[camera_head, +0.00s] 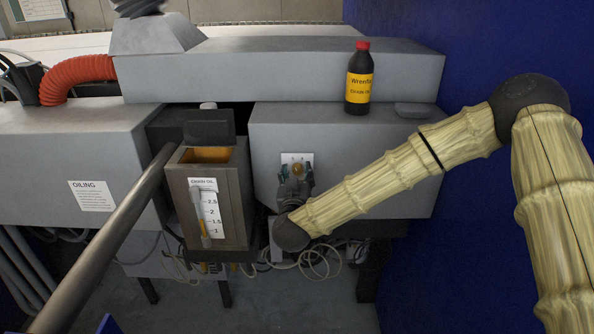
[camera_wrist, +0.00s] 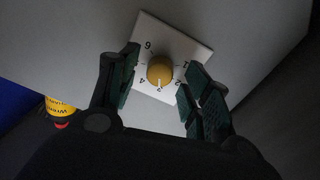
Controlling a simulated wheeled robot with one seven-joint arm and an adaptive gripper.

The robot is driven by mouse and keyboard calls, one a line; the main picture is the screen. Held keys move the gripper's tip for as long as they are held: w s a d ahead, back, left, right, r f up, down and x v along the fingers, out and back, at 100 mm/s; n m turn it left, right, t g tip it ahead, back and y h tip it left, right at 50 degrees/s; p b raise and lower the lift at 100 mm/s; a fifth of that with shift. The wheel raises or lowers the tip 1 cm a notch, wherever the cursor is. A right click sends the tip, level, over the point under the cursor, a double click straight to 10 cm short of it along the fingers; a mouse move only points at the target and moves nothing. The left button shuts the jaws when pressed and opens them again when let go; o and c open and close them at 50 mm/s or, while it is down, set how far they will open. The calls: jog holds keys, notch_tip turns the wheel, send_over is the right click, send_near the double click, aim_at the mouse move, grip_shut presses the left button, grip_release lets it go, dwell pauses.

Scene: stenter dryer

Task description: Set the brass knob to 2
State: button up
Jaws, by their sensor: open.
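The brass knob (camera_wrist: 160,69) sits on a white square dial plate (camera_wrist: 185,45) marked with numbers, of which 1, 2, 3, 4 and 6 can be made out. A faint mark on the knob seems to face the 3, but it is too small to be sure. My gripper (camera_wrist: 162,76) is open, with one dark green-padded finger on each side of the knob and visible gaps to it. In the head view the knob (camera_head: 298,169) shows on the front of a grey cabinet (camera_head: 375,150), just above my gripper (camera_head: 295,188), which partly hides the plate.
A dark bottle with yellow label and red cap (camera_head: 360,80) stands on the cabinet top. An open oil tank with a level scale (camera_head: 240,215) is left of my gripper. A metal rail (camera_head: 110,235) crosses the left; loose cables (camera_head: 318,262) hang below.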

jog(key=shift+w, duration=0.35)
jog(key=c, duration=1)
jog(key=shift+c, duration=0.2)
jog(key=shift+n, duration=0.3)
jog(key=n, duration=0.3)
jog(key=shift+n, duration=0.4)
jog(key=shift+n+b, duration=0.3)
jog(key=shift+n, duration=2.4)
